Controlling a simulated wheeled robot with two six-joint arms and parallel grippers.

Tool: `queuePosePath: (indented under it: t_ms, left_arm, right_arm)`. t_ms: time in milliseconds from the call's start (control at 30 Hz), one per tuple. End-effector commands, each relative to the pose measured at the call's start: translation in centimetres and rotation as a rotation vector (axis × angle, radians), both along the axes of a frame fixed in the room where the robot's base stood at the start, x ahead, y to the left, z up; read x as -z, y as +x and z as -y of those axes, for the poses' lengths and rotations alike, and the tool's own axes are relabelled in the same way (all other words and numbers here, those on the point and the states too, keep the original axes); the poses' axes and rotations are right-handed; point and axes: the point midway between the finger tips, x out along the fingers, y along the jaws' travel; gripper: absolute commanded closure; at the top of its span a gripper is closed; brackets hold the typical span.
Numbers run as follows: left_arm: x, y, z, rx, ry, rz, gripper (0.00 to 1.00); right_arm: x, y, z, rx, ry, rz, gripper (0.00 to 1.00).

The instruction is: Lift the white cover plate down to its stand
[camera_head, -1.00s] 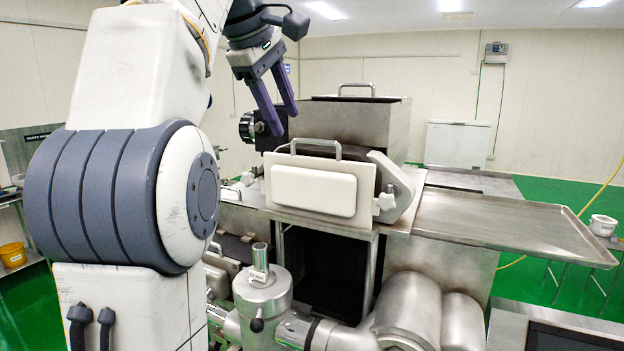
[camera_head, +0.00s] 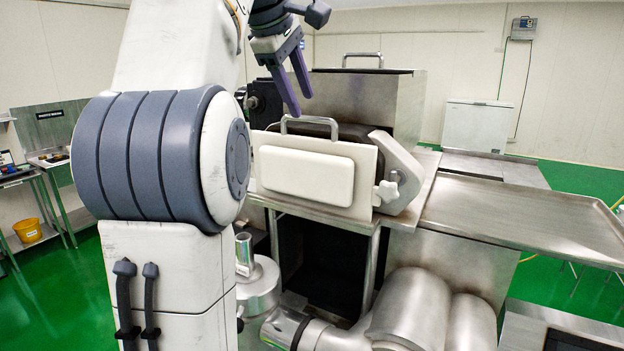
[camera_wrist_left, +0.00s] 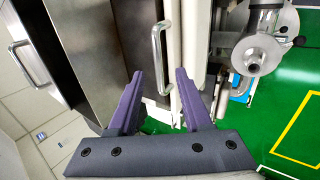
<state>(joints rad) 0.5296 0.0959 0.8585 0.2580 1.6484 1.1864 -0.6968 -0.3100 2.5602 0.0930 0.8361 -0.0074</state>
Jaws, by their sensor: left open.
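The white cover plate (camera_head: 310,174) stands upright on the front of the steel machine, with a raised white pad and a metal bar handle (camera_head: 309,119) on its top edge. My left gripper (camera_head: 301,106) is open and empty, fingers pointing down, just above and behind the handle in the head view. In the left wrist view the handle (camera_wrist_left: 157,58) shows between the two purple fingertips (camera_wrist_left: 160,73), apart from both. The plate (camera_wrist_left: 189,40) shows there as a pale edge. I cannot make out the stand. My right gripper is not in view.
A white star knob (camera_head: 388,190) sits at the plate's right edge. The steel hopper box (camera_head: 395,110) rises behind it. A steel tray (camera_head: 520,222) reaches right. Metal cylinders (camera_head: 405,310) lie in front below. Green floor (camera_head: 60,285) is open at left.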

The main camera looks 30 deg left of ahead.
Motion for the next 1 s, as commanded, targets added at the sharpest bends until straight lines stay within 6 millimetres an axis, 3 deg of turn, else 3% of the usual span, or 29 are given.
queuePosePath:
  t_ms: [300,600,733,1000]
  left_arm:
    - [3.4,2.6,-0.2,0.002,-0.001,-0.001,0.50]
    - [3.8,3.0,-0.1,0.004,0.000,0.000,0.50]
    - [3.8,3.0,0.0,0.004,0.001,0.000,1.00]
    - [3.8,3.0,0.0,0.005,0.000,0.000,1.00]
  right_arm:
    - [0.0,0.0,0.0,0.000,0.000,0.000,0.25]
    - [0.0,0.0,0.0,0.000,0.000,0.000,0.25]
    - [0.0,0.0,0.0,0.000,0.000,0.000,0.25]
    - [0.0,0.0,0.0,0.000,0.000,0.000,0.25]
